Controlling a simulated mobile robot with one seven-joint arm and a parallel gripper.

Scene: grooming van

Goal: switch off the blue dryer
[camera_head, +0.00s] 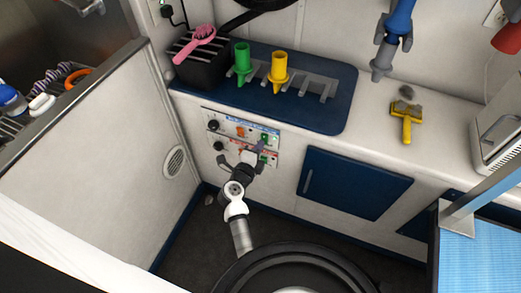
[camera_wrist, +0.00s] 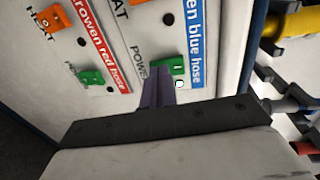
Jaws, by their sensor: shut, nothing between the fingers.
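The blue dryer nozzle (camera_head: 393,40) hangs at the upper right of the head view. The control panel (camera_head: 228,138) has a blue-labelled upper row and a red-labelled lower row. In the wrist view the blue hose label (camera_wrist: 194,40) runs beside a green power switch (camera_wrist: 168,66), marked with a line and a white round spot. My gripper (camera_head: 261,145) is in front of the panel's right end; its shut, empty fingers (camera_wrist: 160,80) reach that green switch. I cannot tell whether they touch it. They hide part of the switch and its power lettering.
The red row has its own green switch (camera_wrist: 92,77) and orange heat switch (camera_wrist: 53,18) close by. Above the panel, a blue tray (camera_head: 338,88) holds green (camera_head: 242,62) and yellow (camera_head: 279,68) nozzles. A blue cabinet door (camera_head: 350,184) is right of the panel.

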